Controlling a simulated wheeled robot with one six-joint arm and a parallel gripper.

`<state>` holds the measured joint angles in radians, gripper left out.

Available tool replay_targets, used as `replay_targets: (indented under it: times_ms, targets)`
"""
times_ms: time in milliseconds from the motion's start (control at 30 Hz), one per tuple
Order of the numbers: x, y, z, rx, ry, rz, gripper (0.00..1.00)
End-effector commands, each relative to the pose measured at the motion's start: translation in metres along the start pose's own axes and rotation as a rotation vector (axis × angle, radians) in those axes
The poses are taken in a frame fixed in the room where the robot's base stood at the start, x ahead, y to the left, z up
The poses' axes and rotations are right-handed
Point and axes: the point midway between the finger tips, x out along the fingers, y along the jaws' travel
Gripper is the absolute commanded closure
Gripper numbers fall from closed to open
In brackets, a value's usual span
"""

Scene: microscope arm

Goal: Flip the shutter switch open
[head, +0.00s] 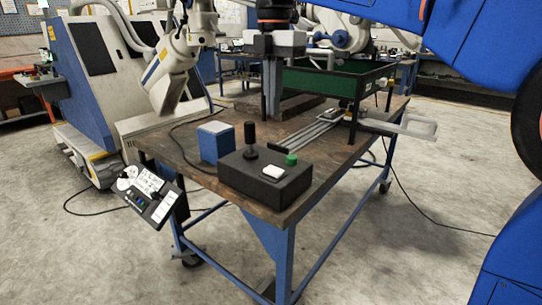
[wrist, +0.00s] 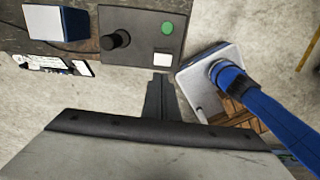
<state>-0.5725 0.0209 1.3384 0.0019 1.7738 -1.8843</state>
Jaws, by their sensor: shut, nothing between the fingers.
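A black control box (head: 264,178) stands at the near edge of the table. It carries a black joystick (head: 250,138), a green button (head: 291,159) and a white square piece (head: 273,171) that may be the shutter switch; no label is readable. In the wrist view, the box (wrist: 142,22) shows from above, with the white piece (wrist: 162,55) near its lower edge. My gripper (head: 272,117) points down, fingers together and empty. It appears above and behind the box in the head view. In the wrist view, my gripper (wrist: 159,78) is just below the white piece in the picture, apart from it.
A blue box with a white top (head: 215,143) stands left of the control box. A black bar (head: 279,149) and metal rails (head: 320,128) lie behind it. A control panel (head: 150,195) hangs at the table's left corner. A green-walled tray (head: 325,82) is at the back.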

Motion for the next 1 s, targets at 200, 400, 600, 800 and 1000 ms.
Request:
replay_targets:
  times_ms: [200,400,600,800,1000]
  targets:
    - [-0.002,0.004,-0.002,-0.025,0.001,-0.003,1.00]
    - [-0.001,0.004,-0.002,-0.024,0.001,-0.003,1.00]
    - [0.010,0.003,-0.002,-0.023,0.001,-0.004,1.00]
    - [0.042,0.003,-0.002,-0.022,0.002,-0.005,1.00]
    - [0.077,0.002,-0.002,-0.022,0.002,-0.005,1.00]
